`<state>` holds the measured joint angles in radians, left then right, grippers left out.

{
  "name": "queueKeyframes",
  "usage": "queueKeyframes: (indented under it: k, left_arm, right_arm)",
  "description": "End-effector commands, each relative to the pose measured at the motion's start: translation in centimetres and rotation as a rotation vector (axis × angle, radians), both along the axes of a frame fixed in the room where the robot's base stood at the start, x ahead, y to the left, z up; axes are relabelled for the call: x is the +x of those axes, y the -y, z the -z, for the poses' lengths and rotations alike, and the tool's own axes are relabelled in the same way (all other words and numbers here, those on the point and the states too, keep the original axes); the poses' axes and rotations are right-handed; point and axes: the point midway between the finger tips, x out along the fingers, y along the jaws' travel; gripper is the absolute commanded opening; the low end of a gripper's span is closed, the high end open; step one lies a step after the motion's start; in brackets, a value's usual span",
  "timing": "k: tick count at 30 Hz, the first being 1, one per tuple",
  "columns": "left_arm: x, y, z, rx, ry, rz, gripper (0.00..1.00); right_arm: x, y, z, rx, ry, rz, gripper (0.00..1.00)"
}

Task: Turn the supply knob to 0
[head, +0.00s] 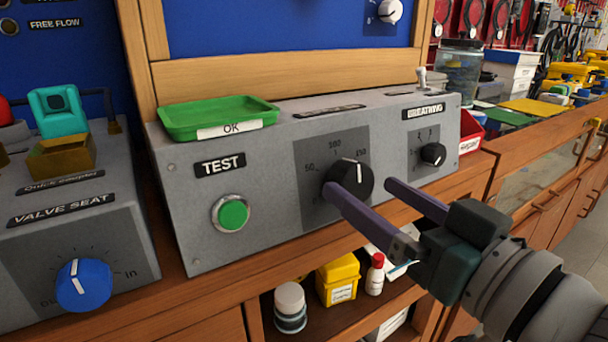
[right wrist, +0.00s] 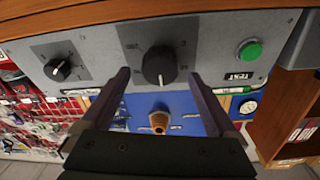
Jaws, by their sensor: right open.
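The large black knob (head: 350,180) with a white pointer line sits on a darker dial plate (head: 310,165) on the grey test box. I take it as the supply knob; I see no readable supply label. Its line points roughly up, between printed numbers; the lower dial marks are hidden. My right gripper (head: 363,188) is open at the knob. In the right wrist view, which is upside down, the knob (right wrist: 159,66) stands between the fingertips (right wrist: 159,76) with gaps on both sides. Whether they reach around it is unclear. My left gripper is not in view.
A smaller black knob (head: 433,154) under a BREATHING label is to the right. A green TEST button (head: 233,214) and a green OK tray (head: 218,117) are to the left. A blue VALVE SEAT knob (head: 84,285) is farther left. Bottles stand on the shelf below.

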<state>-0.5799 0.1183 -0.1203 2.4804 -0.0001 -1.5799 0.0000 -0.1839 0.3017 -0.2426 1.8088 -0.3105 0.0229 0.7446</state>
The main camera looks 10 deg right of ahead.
Motion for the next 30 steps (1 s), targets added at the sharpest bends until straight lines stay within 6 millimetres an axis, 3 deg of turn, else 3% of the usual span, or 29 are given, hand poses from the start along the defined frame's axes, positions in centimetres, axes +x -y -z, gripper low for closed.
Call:
queueKeyframes:
  k: [7,18,30]
  left_arm:
    - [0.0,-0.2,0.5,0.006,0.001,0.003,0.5]
    - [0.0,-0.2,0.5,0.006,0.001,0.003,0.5]
    - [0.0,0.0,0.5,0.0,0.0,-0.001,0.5]
  right_arm:
    - [2.9,-0.9,0.0,0.0,0.001,0.0,0.94]
    - [3.3,-1.1,0.0,0.001,-0.001,0.0,0.93]
    - [3.3,-1.1,0.0,0.001,-0.001,0.0,0.48]
